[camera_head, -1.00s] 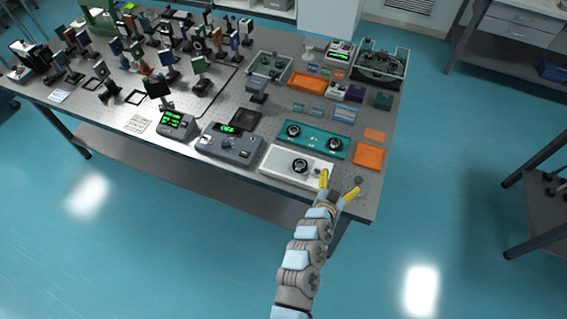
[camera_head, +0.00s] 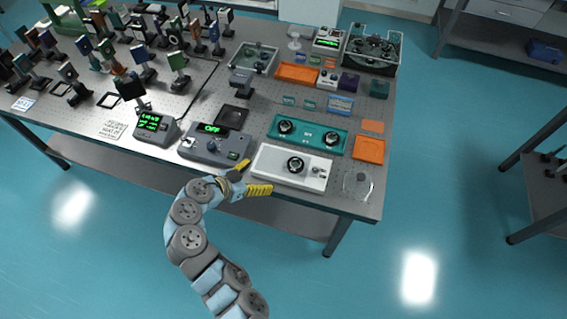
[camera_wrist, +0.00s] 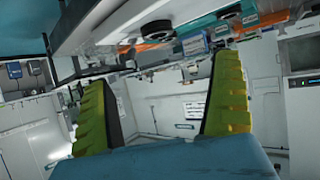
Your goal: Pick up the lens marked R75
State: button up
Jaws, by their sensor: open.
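Dark round lens-like pieces sit in two shallow trays in the head view. One (camera_head: 295,165) is on the white tray (camera_head: 268,172) at the table's front edge. Two more, a left one (camera_head: 285,127) and a right one (camera_head: 332,138), are on the teal tray (camera_head: 308,140) behind it. I cannot read R75 on any of them. My gripper (camera_head: 259,177) is open and empty at the front edge, by the white tray's left end. In the wrist view its yellow fingers (camera_wrist: 160,80) are spread with nothing between them; a dark round piece (camera_wrist: 155,28) shows above them.
A grey control box (camera_head: 215,148) reading OFF stands left of the white tray. Many upright optic mounts crowd the table's left. Floor in front is free.

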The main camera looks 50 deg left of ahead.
jog(key=p, duration=0.3)
send_near(296, 163)
jog(key=shift+f+x, duration=0.15)
jog(key=shift+x, duration=1.05)
jog(key=shift+f+x, duration=0.15)
jog(key=shift+x, duration=1)
jog(key=shift+p+x, duration=0.3)
jog(key=shift+x, duration=1.05)
jog(key=shift+w+f, duration=0.2)
jog(key=shift+w, duration=0.6)
jog(key=shift+w+d+f, duration=0.1)
jog(key=shift+w+f, duration=0.05)
jog(key=shift+w, duration=0.1)
jog(key=c, duration=1.3)
